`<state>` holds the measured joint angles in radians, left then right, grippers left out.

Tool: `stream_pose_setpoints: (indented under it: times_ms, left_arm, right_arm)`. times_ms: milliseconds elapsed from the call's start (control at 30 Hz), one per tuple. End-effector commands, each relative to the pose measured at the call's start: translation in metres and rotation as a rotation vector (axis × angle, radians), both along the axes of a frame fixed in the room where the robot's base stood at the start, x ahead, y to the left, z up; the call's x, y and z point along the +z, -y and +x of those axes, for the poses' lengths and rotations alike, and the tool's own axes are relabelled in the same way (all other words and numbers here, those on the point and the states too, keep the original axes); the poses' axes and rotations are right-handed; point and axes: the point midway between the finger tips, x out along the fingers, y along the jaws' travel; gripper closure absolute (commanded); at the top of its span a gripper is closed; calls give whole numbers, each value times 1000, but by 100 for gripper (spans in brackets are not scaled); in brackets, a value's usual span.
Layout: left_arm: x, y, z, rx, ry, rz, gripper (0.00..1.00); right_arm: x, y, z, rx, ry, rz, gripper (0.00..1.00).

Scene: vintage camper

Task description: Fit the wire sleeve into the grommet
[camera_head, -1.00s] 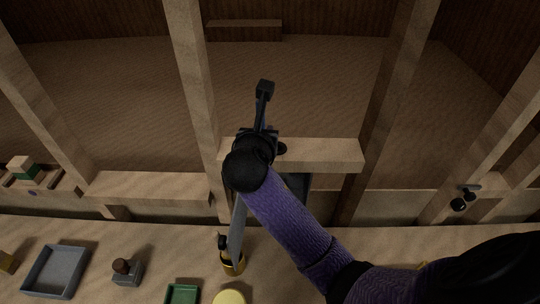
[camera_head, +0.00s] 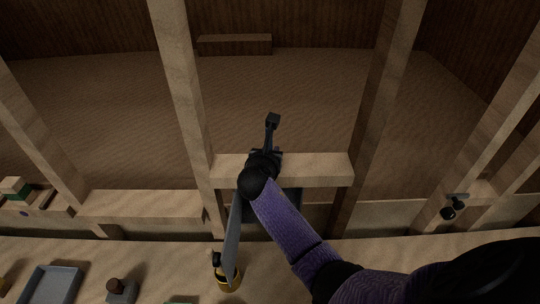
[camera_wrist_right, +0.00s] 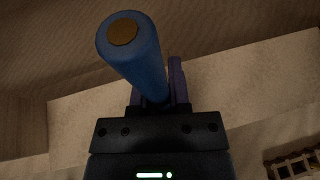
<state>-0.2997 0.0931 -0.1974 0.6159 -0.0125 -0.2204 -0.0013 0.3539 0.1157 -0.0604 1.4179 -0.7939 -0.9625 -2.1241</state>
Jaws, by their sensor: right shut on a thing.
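My right gripper (camera_head: 269,138) is above the middle wooden crosspiece, small and dark in the head view. In the right wrist view the gripper (camera_wrist_right: 157,97) is shut on the wire sleeve (camera_wrist_right: 146,62), a blue cylinder with a copper-coloured round end. The sleeve sticks out past the fingers, tilted up and left in that picture. I cannot make out the sleeve in the head view. I cannot pick out the grommet in either view; my arm and wrist cover part of the crosspiece. My left gripper is not in view.
Upright wooden posts (camera_head: 184,85) stand on both sides of the crosspiece (camera_head: 325,170). A grey tray (camera_head: 50,286) and a dark-knobbed block (camera_head: 120,291) lie on the front bench.

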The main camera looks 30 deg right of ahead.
Motion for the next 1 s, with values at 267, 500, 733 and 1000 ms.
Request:
stream_pose_setpoints:
  times_ms: [267,500,733,1000]
  left_arm:
    - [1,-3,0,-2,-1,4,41]
    - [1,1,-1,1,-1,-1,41]
    - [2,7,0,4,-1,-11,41]
    - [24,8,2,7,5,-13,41]
  right_arm:
    - [-1,0,0,0,1,-1,76]
    - [0,0,0,0,1,-1,43]
    - [2,0,0,0,1,0,43]
    - [27,-34,-37,1,2,2,43]
